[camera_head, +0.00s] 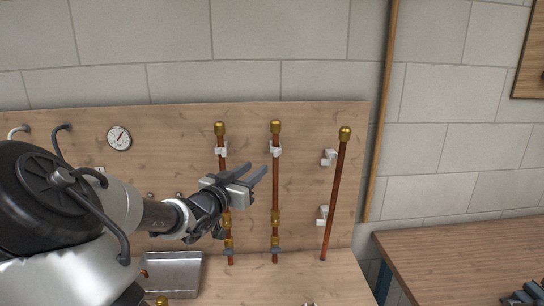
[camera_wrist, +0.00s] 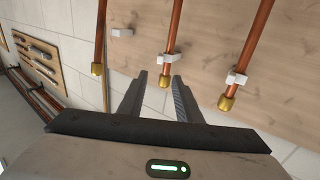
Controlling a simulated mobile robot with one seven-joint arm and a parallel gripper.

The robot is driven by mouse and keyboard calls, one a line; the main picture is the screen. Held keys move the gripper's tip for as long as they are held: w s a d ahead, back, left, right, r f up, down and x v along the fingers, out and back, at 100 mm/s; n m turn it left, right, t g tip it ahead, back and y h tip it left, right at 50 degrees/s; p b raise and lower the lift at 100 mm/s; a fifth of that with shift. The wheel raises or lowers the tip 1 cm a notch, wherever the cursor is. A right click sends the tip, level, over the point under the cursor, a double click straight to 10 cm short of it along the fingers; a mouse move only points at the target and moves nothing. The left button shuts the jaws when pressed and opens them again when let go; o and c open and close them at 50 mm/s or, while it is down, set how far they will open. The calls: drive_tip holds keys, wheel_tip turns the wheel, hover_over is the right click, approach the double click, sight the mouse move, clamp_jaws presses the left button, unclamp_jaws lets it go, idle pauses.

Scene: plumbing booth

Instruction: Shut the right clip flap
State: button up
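Three copper pipes with brass caps stand at the wooden board. The right pipe (camera_head: 335,195) leans, its top to the right of its white upper clip (camera_head: 329,157) and lower clip (camera_head: 322,215). That upper clip (camera_wrist: 122,32) shows beside the same pipe (camera_wrist: 101,35) in the wrist view. The middle pipe (camera_head: 275,185) sits at its white clip (camera_head: 275,149); the left pipe (camera_head: 222,178) has a clip (camera_head: 221,148) too. The flaps are too small to tell open from shut. My gripper (camera_head: 258,171) is open and empty in front of the left and middle pipes, also in the wrist view (camera_wrist: 158,80).
A gauge (camera_head: 118,138) and hooks are on the board's left. A metal tray (camera_head: 173,274) lies below. Space right of my gripper looks clear up to the leaning pipe.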

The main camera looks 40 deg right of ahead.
sight(275, 154)
drive_tip(key=x, duration=1.3)
drive_tip(key=shift+w+d, duration=0.1)
drive_tip(key=shift+w, duration=0.05)
clamp_jaws()
